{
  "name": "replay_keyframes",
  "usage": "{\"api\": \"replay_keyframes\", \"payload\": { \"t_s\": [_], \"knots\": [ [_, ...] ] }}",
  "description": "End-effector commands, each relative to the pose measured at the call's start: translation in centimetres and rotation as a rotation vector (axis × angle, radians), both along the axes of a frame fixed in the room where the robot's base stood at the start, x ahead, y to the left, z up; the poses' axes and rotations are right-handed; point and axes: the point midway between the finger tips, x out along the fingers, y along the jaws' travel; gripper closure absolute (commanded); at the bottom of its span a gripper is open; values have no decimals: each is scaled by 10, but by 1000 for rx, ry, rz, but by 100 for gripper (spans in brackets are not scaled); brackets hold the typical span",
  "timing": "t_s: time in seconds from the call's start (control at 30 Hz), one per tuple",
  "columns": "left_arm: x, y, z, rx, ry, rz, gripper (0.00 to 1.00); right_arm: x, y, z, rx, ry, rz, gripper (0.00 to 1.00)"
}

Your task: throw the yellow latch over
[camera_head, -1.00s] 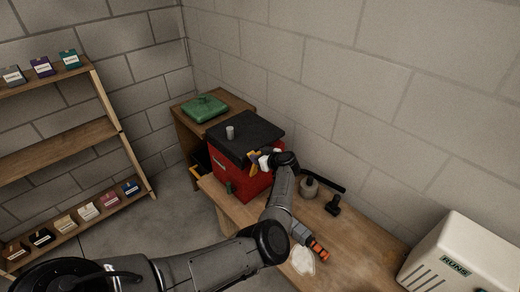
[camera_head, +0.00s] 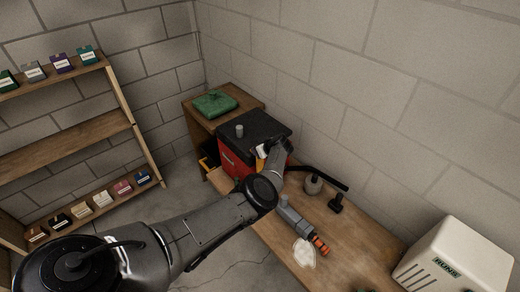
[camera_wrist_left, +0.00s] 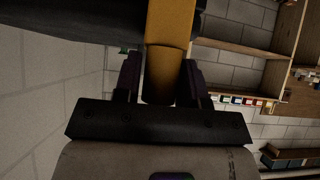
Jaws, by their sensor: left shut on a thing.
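The yellow latch (camera_wrist_left: 168,62) runs down the middle of the left wrist view, between the two dark fingers of my left gripper (camera_wrist_left: 161,85). The fingers are shut on it. In the head view, my left gripper (camera_head: 266,151) is at the front right of a red box (camera_head: 232,164) with a black lid (camera_head: 262,127). A small part of the yellow latch (camera_head: 260,151) shows there, beside the lid's edge. My wrist and forearm hide most of the box's front right. The lid lies flat on the box. My right gripper is in neither view.
A green case (camera_head: 214,103) lies behind the box. Shelves (camera_head: 70,130) stand left.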

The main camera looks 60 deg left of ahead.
Motion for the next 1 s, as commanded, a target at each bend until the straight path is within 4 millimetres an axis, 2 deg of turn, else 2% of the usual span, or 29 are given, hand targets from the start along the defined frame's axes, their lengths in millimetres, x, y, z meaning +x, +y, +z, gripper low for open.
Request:
{"api": "replay_keyframes", "payload": {
  "t_s": [0.23,0.27,0.43,0.77,1.0],
  "knots": [
    [-1,1,-1,-1,-4,2,100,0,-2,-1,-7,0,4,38],
    [-1,1,-2,0,-4,2,59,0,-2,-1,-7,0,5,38],
    [-1,1,-1,-1,-2,2,44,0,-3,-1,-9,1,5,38],
    [1,-4,4,-1,-2,1,44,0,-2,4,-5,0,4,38],
    [6,-33,30,0,-4,-1,44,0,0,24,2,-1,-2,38]
  ]
}}
